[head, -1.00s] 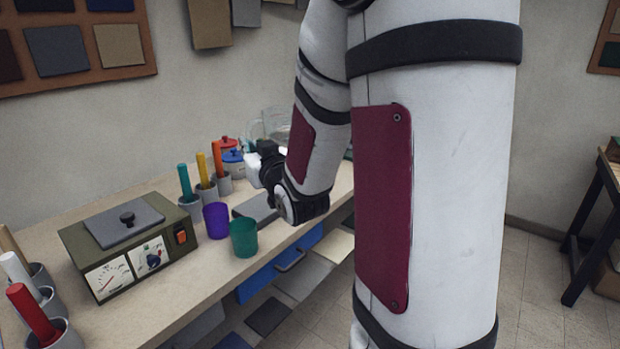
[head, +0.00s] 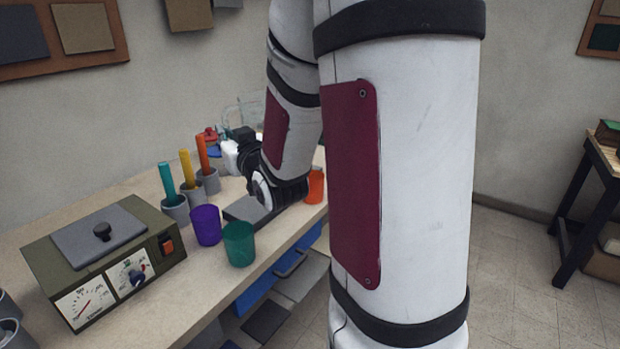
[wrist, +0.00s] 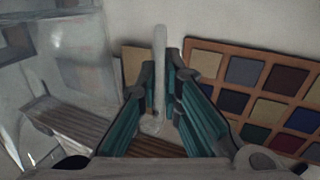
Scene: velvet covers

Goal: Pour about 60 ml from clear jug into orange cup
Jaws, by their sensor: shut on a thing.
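The clear jug (head: 243,113) shows faintly in the head view behind my arm, above the far part of the bench; most of it is hidden. In the wrist view its clear body (wrist: 85,60) fills the left side, and its upright handle (wrist: 159,70) stands between the teal fingers of my gripper (wrist: 160,105), which is shut on it. Any liquid level is too unclear to tell. The orange cup (head: 316,186) stands near the bench's front edge, just right of my wrist and partly covered by my arm.
A purple cup (head: 206,226) and a teal cup (head: 239,244) stand left of my wrist, by a flat grey plate (head: 247,210). Coloured sticks in grey holders, such as the yellow one (head: 186,168), stand behind. An olive meter box (head: 105,255) is at left.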

